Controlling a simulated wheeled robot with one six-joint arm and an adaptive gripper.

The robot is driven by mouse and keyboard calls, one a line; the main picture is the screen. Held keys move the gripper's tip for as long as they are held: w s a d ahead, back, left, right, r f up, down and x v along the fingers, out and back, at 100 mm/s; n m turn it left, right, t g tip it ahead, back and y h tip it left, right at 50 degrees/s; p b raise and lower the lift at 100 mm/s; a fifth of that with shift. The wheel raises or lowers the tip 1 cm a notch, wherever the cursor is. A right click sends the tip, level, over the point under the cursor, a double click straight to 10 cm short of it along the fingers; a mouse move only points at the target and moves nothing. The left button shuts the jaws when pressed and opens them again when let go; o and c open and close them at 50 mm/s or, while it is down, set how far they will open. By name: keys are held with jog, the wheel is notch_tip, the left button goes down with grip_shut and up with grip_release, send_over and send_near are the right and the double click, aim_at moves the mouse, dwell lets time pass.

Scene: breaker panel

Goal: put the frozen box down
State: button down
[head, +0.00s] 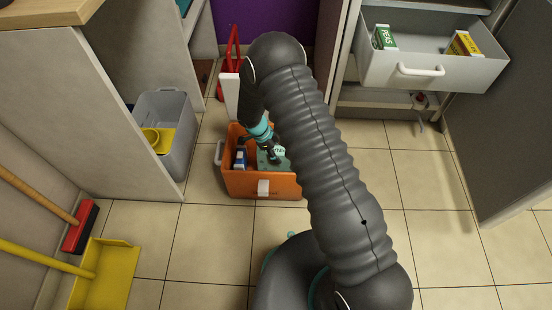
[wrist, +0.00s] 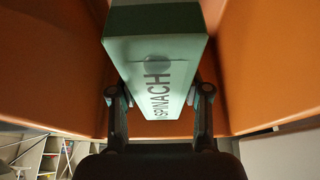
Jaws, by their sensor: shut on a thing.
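The frozen box is a pale green carton marked SPINACH (wrist: 155,50). In the wrist view my gripper (wrist: 160,94) is shut on it, one finger at each side. Orange walls stand on both sides of it. In the head view my gripper (head: 274,150) is down at the orange crate (head: 280,187) on the floor, with the green box (head: 264,160) partly hidden under it. I cannot tell whether the box touches the crate's bottom.
A small blue and white item (head: 240,158) is in the crate's left part. A grey bin (head: 173,110) stands to the left. An open drawer (head: 430,75) with green and yellow cartons juts out at upper right. A yellow dustpan (head: 105,275) lies at lower left. Floor at right is clear.

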jog(key=shift+f, duration=1.7)
jog(key=shift+f, duration=0.15)
jog(key=c, duration=0.5)
grip_release()
jog(key=shift+c, duration=0.2)
